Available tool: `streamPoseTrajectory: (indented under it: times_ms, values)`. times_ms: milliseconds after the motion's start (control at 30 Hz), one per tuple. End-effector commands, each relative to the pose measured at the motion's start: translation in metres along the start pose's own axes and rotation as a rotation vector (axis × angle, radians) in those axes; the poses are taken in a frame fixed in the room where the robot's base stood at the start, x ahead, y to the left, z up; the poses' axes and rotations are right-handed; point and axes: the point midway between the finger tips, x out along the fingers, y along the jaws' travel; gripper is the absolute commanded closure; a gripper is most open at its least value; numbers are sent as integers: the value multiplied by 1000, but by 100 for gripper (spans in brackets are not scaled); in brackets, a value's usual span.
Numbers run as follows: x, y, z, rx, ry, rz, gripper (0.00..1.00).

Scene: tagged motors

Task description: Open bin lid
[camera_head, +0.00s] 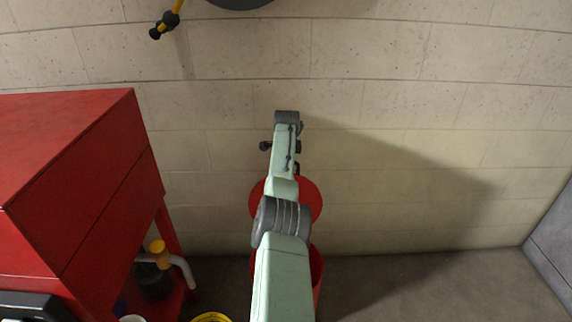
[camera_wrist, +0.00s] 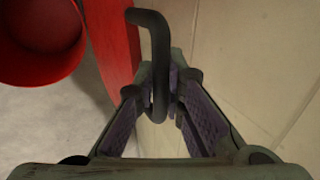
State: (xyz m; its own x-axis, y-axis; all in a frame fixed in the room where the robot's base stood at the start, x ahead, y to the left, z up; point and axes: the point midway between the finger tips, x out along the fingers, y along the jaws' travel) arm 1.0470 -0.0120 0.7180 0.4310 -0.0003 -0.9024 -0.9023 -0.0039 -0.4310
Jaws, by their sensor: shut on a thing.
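The red bin (camera_head: 317,268) stands on the floor near the wall, partly hidden behind my arm. Its round red lid (camera_head: 312,200) is tilted up behind the bin's mouth, towards the wall. In the wrist view the bin (camera_wrist: 72,62) shows at the upper left with its mouth uncovered, and the lid (camera_wrist: 112,45) is seen nearly edge-on. A dark bent handle (camera_wrist: 150,18) sticks out from the lid. My gripper (camera_wrist: 163,92) is shut on this handle, its two purple-padded fingers on either side of it. In the head view my arm hides the fingers.
A red workbench (camera_head: 85,190) stands to the left, with a pipe (camera_head: 180,265) and other items beneath it. A yellow-rimmed container (camera_head: 211,317) is on the floor left of my arm. The pale block wall (camera_head: 400,150) is close behind. The floor at right is clear.

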Motion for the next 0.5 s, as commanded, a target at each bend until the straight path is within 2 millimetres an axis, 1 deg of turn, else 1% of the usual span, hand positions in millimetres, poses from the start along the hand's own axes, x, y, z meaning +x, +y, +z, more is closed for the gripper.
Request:
streamPoseTrajectory:
  times_ms: [233, 267, 500]
  values:
    - [0, 0, -1, -1, 1, -1, 100]
    - [0, 0, -1, 0, 1, -1, 89]
    - [-1, -1, -1, 0, 1, -2, 73]
